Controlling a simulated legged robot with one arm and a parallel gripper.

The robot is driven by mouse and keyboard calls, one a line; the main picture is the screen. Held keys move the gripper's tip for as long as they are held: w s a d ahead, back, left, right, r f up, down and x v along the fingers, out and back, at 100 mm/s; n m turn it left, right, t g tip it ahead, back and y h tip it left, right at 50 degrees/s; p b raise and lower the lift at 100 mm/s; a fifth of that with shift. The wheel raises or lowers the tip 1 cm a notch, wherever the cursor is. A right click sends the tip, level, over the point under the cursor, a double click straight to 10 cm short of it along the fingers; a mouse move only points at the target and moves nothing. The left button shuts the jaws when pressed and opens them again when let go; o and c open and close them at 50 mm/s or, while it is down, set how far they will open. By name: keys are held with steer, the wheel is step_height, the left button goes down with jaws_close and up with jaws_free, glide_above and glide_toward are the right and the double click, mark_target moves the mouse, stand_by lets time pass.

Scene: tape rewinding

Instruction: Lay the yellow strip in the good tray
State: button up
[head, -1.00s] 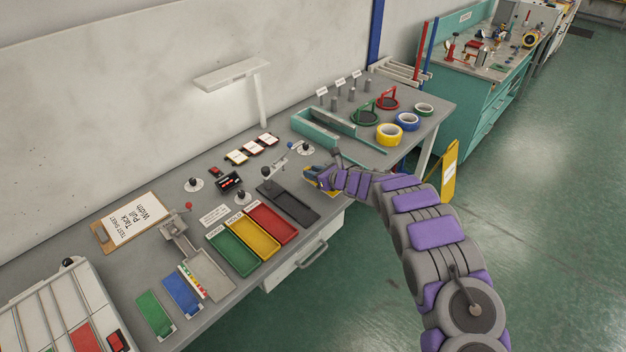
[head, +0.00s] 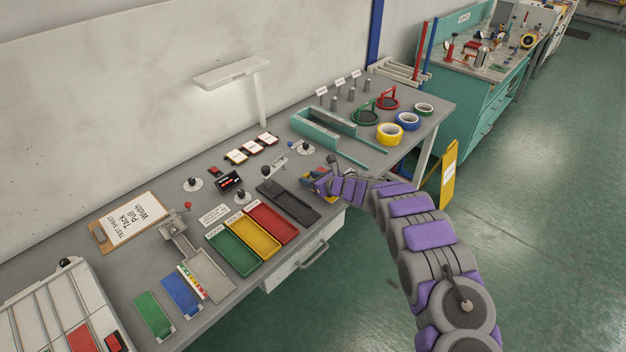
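Three trays stand side by side: a green tray (head: 233,254), a yellow tray (head: 256,239) and a red tray (head: 273,222). Small labels stand at their back ends; the green one's seems to read "GOOD". All three look empty. My gripper (head: 311,178) is low over the table's front edge, to the right of the red tray and the dark tray. A small patch of yellow, red and blue shows at its fingers, too small to tell whether it is a held strip. I cannot make out a yellow strip elsewhere.
A green strip (head: 153,314) and a blue strip (head: 182,294) lie at the front left. A dark tray (head: 290,203) lies beside the red tray. Tape rolls, including a yellow roll (head: 389,134), stand at the right. A clipboard (head: 130,221) lies at the back left.

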steer(key=shift+o, duration=0.8)
steer(key=shift+a, duration=0.35)
